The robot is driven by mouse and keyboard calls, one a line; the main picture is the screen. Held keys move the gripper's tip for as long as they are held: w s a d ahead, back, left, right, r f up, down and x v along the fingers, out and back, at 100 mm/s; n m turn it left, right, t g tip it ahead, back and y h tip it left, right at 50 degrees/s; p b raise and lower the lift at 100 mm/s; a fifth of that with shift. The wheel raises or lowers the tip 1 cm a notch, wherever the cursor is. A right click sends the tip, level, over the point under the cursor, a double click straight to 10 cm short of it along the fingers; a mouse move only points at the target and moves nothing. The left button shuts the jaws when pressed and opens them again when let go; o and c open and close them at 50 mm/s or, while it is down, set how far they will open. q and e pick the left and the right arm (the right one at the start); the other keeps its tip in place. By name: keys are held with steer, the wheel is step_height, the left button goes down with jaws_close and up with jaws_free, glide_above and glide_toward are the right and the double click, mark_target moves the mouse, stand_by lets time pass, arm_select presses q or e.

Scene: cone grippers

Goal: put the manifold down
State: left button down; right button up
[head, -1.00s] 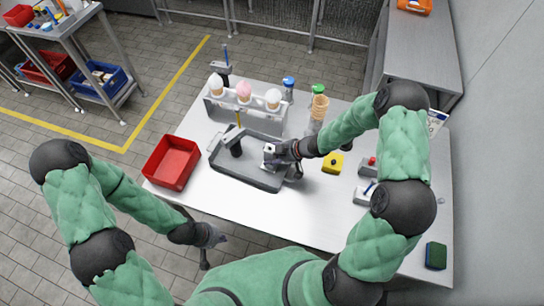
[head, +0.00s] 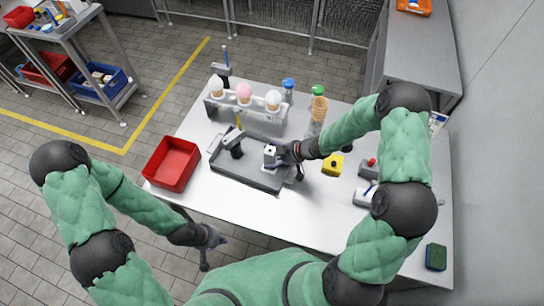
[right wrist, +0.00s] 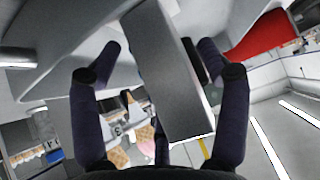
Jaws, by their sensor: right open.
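The manifold (head: 270,156), a small silver-grey block with a dark spot on top, stands in the right part of the grey tray (head: 250,179). My right gripper (head: 288,157) is open at the manifold's right side. In the right wrist view a long grey block face (right wrist: 168,75), which looks like the manifold, lies between the two spread dark fingers, with gaps visible at the sides. Whether it touches the tray floor all round is hidden. My left gripper (head: 214,238) hangs off the front left of the table; its fingers are too small to read.
A dark tool with a grey arm (head: 235,146) stands in the tray's left part. A red bin (head: 171,164) is left of it. Behind is a rack (head: 246,117) of ice-cream cones, with bottles and stacked cones (head: 318,109).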

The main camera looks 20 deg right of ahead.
steer(key=p+v, duration=0.3)
steer(key=v, duration=0.8)
steer(key=shift+s+d, duration=0.1)
steer(key=shift+s, duration=0.05)
